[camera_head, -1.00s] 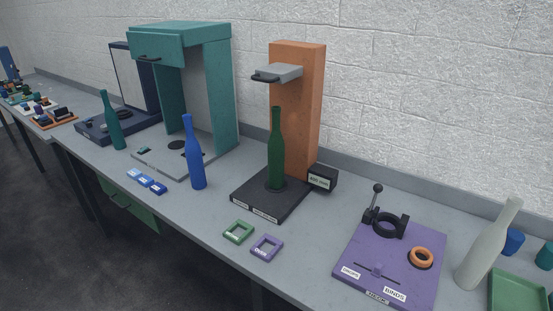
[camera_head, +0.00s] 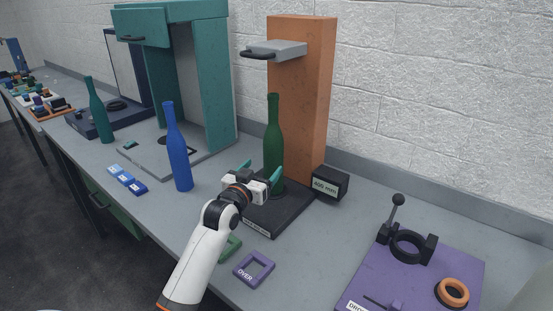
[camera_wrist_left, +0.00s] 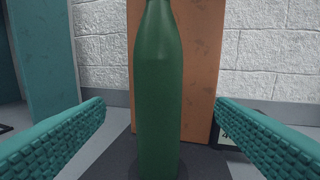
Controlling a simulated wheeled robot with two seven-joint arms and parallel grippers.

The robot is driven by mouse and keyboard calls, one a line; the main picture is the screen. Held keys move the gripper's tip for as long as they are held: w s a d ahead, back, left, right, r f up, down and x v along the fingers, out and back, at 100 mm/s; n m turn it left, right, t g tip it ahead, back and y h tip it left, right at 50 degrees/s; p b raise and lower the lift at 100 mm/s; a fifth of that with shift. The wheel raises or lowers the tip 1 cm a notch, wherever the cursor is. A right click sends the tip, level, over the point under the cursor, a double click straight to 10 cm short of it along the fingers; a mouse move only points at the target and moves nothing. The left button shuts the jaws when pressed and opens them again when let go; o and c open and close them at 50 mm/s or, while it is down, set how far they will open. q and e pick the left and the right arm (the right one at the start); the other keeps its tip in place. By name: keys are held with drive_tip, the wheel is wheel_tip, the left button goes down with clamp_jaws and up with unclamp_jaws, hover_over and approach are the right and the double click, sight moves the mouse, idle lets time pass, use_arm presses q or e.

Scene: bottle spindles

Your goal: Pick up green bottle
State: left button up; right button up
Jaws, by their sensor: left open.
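The green bottle (camera_head: 273,140) stands upright on the black base of the orange spindle stand, below its grey arm. My left gripper (camera_head: 260,173) reaches in from the front, low at the bottle's body, with its teal fingers apart. In the left wrist view the green bottle (camera_wrist_left: 158,95) stands between the two open fingers, with clear space on both sides; neither finger touches it. The bottle's foot is partly hidden by the gripper in the head view, and its neck top is cut off in the wrist view. My right gripper is not in view.
The orange column (camera_head: 304,100) rises close behind the bottle, with the grey arm (camera_head: 275,50) above it. A black "400 mm" box (camera_head: 330,184) is at right. A blue bottle (camera_head: 178,148) stands at left. Green and purple frames (camera_head: 254,270) lie in front.

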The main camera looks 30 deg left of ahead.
sight(270, 160)
use_arm(q)
drive_tip(key=w, duration=0.4)
drive_tip(key=shift+w+a+r, duration=0.1)
drive_tip(key=shift+a, duration=0.2)
drive_tip(key=shift+w, duration=0.3)
drive_tip(key=shift+w+a+r+p, duration=0.2)
drive_tip(key=shift+w+p, duration=0.15)
drive_tip(key=shift+w, duration=0.2)
drive_tip(key=shift+w+a+r+p, duration=0.15)
drive_tip(key=shift+w+p, duration=0.15)
drive_tip(key=shift+w, duration=0.25)
drive_tip(key=shift+w+a+f, duration=0.1)
drive_tip(key=shift+w+a, duration=0.1)
drive_tip(key=shift+w, duration=1.35)
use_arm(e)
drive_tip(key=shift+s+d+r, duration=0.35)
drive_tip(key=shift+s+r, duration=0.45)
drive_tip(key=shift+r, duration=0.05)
use_arm(q)
drive_tip(key=shift+s, duration=0.1)
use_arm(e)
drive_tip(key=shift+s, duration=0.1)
use_arm(q)
drive_tip(key=shift+c, duration=1.1)
drive_tip(key=c, duration=1.3)
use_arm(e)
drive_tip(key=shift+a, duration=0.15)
